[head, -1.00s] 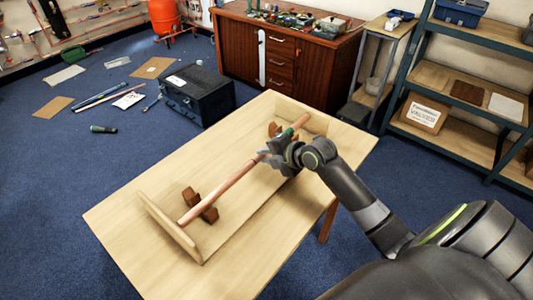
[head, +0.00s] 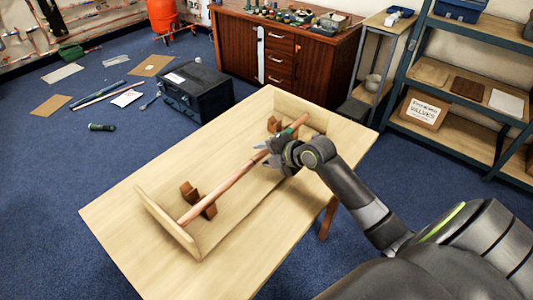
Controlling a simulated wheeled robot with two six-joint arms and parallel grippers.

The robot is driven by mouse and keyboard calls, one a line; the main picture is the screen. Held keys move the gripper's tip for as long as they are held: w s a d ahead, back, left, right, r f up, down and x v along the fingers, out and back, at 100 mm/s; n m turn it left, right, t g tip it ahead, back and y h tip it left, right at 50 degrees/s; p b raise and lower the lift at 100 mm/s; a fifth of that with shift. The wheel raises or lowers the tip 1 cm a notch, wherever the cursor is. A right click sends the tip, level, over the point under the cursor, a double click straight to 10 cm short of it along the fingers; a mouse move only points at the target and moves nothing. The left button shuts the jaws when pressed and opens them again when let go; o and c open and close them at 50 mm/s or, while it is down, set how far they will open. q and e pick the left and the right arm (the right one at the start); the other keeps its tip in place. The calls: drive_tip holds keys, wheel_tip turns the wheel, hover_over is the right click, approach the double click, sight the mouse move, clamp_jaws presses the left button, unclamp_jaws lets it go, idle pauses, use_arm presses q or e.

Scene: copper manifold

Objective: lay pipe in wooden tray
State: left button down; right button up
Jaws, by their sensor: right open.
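The copper pipe (head: 232,181) lies lengthwise in the wooden tray (head: 166,222), slanting from the near left end to the far right end. It has a green band near its far end. It appears to rest across two brown notched blocks, a near one (head: 208,208) and a far one (head: 274,125). My right gripper (head: 266,157) is open beside the pipe, right of its middle, with its fingertips close to it. I cannot tell whether they touch it. The gripper and wrist hide part of the tray's right side. My left gripper is not in view.
The tray stands on a light wooden table (head: 125,215) with bare top around it. A dark toolbox (head: 195,92) stands on the blue floor behind. A wooden cabinet (head: 285,50) and a shelf rack (head: 450,135) stand farther back.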

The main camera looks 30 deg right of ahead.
drive_tip(key=shift+s, duration=0.1)
drive_tip(key=p+v, duration=0.1)
drive_tip(key=v, duration=1.6)
drive_tip(key=shift+r+p, duration=0.2)
drive_tip(key=shift+p, duration=0.1)
drive_tip(key=shift+d, duration=0.1)
